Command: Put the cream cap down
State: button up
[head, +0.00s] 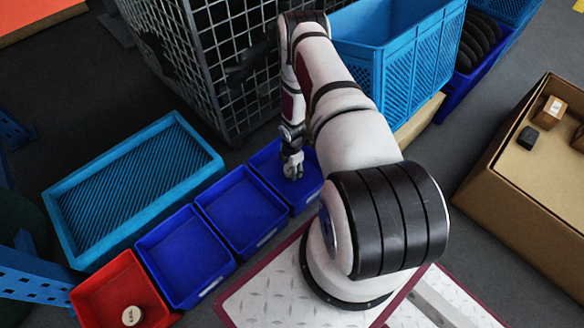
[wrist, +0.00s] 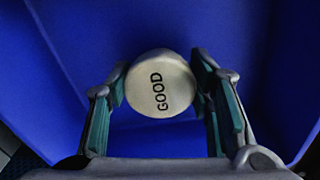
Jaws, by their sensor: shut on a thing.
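The cream cap (wrist: 160,84) shows in the wrist view as a round disc with the word GOOD on top. My gripper (wrist: 163,92) is shut on it, one finger on each side. Blue bin surfaces surround the cap in that view; I cannot tell whether the cap touches the floor of the bin. In the head view my gripper (head: 292,170) reaches down into the rightmost small blue bin (head: 311,188). The cap in my gripper is hard to make out there.
Two more blue bins (head: 243,210) (head: 185,257) run leftward to a red bin (head: 96,295) holding a cream-topped round piece (head: 131,315). A light blue crate (head: 135,185) lies behind them. A wire cage (head: 212,60) and tall blue crate (head: 396,60) stand behind my arm. A cardboard box (head: 530,190) is right.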

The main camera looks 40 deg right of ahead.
jog(key=shift+f, duration=0.3)
jog(key=o, duration=0.9)
